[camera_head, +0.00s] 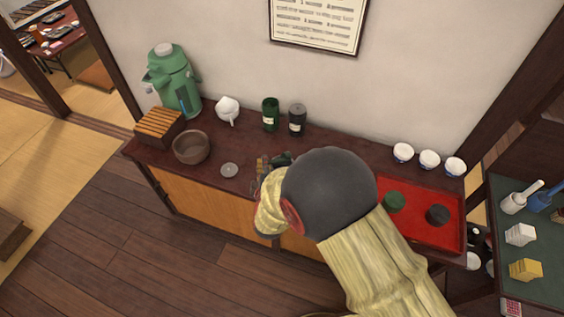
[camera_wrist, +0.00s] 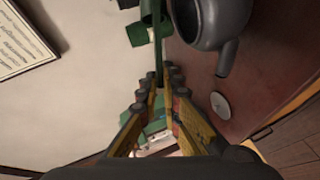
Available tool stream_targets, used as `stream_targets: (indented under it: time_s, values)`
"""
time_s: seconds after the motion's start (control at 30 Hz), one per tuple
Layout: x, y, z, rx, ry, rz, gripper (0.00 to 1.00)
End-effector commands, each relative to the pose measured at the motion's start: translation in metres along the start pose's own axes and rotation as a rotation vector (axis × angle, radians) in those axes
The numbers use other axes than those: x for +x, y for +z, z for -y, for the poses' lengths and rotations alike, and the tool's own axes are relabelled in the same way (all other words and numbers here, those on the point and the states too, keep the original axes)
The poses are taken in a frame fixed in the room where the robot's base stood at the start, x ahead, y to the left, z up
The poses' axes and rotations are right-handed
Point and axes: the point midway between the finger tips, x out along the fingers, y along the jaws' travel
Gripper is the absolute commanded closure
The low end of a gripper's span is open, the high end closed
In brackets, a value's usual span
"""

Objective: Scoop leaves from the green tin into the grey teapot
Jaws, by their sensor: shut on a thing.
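In the head view the green tin (camera_head: 270,114) stands upright near the wall, beside a dark tin (camera_head: 297,119). The grey teapot (camera_wrist: 226,32) shows in the wrist view, its top cut off by the frame edge and its spout pointing down the picture. My gripper (camera_wrist: 157,84) is shut on a thin green handle, seemingly the scoop (camera_wrist: 158,58), left of the teapot there. Green shapes at the top of that view overlap the handle; I cannot tell whether they are scoop or tin, or whether leaves are held. In the head view my arm hides most of the gripper.
A grey lid (camera_head: 229,170) lies near the counter's front edge. A brown bowl (camera_head: 191,147), slatted wooden box (camera_head: 160,127), green dispenser (camera_head: 176,82) and white pot (camera_head: 228,109) stand left. A red tray (camera_head: 418,232) with green and black lids and white cups (camera_head: 429,159) are right.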

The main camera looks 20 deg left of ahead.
Motion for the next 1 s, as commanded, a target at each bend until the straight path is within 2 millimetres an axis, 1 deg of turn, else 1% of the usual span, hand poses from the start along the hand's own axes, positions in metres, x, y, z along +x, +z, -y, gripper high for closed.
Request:
stream_targets:
  time_s: [0.03, 0.1, 0.5, 0.63, 0.7, 0.9, 1.0]
  values:
    - [-0.001, 0.002, -0.007, 0.038, -0.013, -0.005, 1.00]
    - [-0.001, 0.004, -0.012, 0.091, -0.037, -0.017, 1.00]
    - [0.001, 0.016, -0.031, 0.365, -0.154, -0.074, 1.00]
    - [0.001, 0.020, -0.036, 0.441, -0.187, -0.089, 1.00]
    - [0.000, 0.021, -0.045, 0.477, -0.202, -0.099, 1.00]
    - [-0.001, 0.028, -0.064, 0.575, -0.243, -0.118, 1.00]
    - [0.002, 0.036, -0.065, 0.617, -0.263, -0.127, 1.00]
